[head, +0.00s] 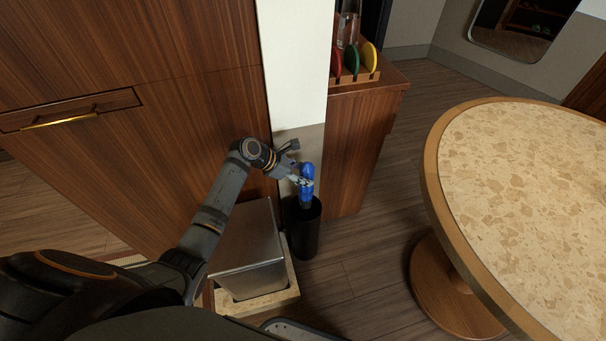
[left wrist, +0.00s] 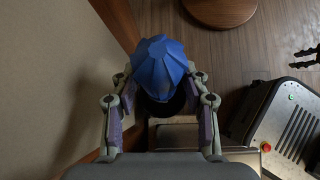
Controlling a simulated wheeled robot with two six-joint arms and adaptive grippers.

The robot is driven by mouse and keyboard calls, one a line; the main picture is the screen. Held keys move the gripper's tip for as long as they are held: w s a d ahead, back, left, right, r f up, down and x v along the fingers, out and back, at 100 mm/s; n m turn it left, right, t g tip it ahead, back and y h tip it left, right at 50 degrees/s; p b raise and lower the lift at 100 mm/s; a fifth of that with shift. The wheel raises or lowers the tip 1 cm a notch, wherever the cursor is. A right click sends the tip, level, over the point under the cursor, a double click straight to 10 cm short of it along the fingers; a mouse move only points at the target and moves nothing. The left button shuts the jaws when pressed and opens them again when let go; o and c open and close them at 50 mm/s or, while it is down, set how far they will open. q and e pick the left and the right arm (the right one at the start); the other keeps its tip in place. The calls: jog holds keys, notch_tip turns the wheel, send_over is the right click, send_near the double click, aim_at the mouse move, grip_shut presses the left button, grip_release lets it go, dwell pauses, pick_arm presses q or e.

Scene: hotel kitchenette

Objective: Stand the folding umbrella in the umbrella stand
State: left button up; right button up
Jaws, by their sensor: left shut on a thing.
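The blue folding umbrella (head: 307,171) is upright in my left gripper (head: 299,181), which is shut on it. The umbrella stand (head: 305,238) is a black, open-topped cylinder on the floor, directly below. The umbrella's lower end meets the stand's mouth in the head view; how deep it reaches is hidden. In the left wrist view the umbrella's faceted blue top (left wrist: 160,65) sits between the two fingers, with the stand's dark opening (left wrist: 160,106) partly showing beneath. My right gripper (left wrist: 303,58) shows at the right edge of the left wrist view, its fingers apart and empty.
A metal bin (head: 249,250) stands in a pale tray left of the stand. A white wall end (head: 296,70) and wooden cabinets (head: 358,150) are behind. A round speckled table (head: 520,190) is at right. Floor between stand and table is clear.

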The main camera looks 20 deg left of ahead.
pick_arm(q)
jog(key=shift+f+b, duration=0.5)
jog(key=shift+f, duration=1.75)
pick_arm(e)
jog(key=shift+w+r, duration=0.15)
jog(key=shift+w, duration=0.8)
pick_arm(q)
jog(key=o, duration=1.5)
pick_arm(e)
jog(key=shift+s+a, duration=0.1)
jog(key=shift+s, duration=0.05)
pick_arm(q)
jog(key=v, duration=1.2)
